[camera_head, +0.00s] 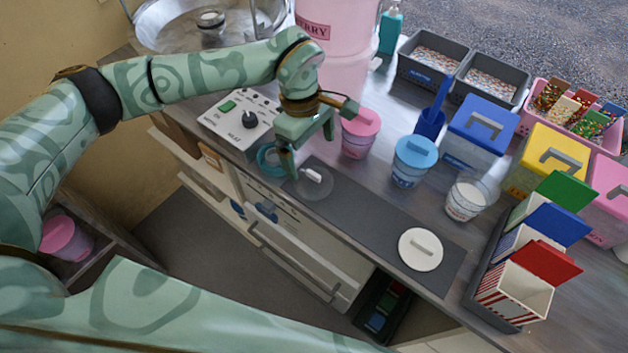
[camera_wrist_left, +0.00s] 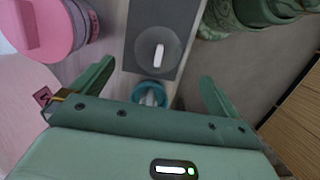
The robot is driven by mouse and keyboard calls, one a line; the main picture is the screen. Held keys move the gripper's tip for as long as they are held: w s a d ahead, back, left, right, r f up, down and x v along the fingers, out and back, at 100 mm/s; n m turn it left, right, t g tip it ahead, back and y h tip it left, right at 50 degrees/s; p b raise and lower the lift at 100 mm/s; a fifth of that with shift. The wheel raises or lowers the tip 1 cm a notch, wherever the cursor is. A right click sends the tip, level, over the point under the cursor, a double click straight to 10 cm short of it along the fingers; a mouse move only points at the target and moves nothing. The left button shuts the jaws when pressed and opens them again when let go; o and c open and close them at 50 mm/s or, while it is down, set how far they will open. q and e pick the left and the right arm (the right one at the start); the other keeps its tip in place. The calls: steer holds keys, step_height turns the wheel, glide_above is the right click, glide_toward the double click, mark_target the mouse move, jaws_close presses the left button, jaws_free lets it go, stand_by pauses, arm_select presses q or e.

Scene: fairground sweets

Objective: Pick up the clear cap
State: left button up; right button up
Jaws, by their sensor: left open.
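The clear cap (camera_head: 325,192) is a see-through disc with a white bar handle. It lies flat on the dark grey mat (camera_head: 372,219) near the mat's left end. In the left wrist view the clear cap (camera_wrist_left: 172,42) shows whole, ahead of the fingers and between their lines. My left gripper (camera_head: 310,149) is open and empty, above and just beside the cap, with one finger overlapping the area by its rim. The left gripper's two fingers (camera_wrist_left: 156,76) stand wide apart in the wrist view. My right gripper does not show.
A teal ring-shaped holder (camera_head: 267,160) sits close left of the cap. A pink-lidded tub (camera_head: 357,141) stands just behind the gripper, and a blue-lidded tub (camera_head: 411,168) to its right. A white lid (camera_head: 420,263) lies at the mat's right end. The mat's middle is clear.

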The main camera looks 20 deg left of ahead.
mark_target(313, 173)
arm_select(q)
steer(key=f, duration=0.4)
steer(key=shift+s+d, duration=0.1)
steer(key=shift+d, duration=0.25)
step_height(313, 173, down, 5)
steer(key=shift+r+b, duration=0.2)
steer(key=shift+b, duration=0.6)
steer(key=shift+f, duration=0.45)
steer(key=c, duration=0.9)
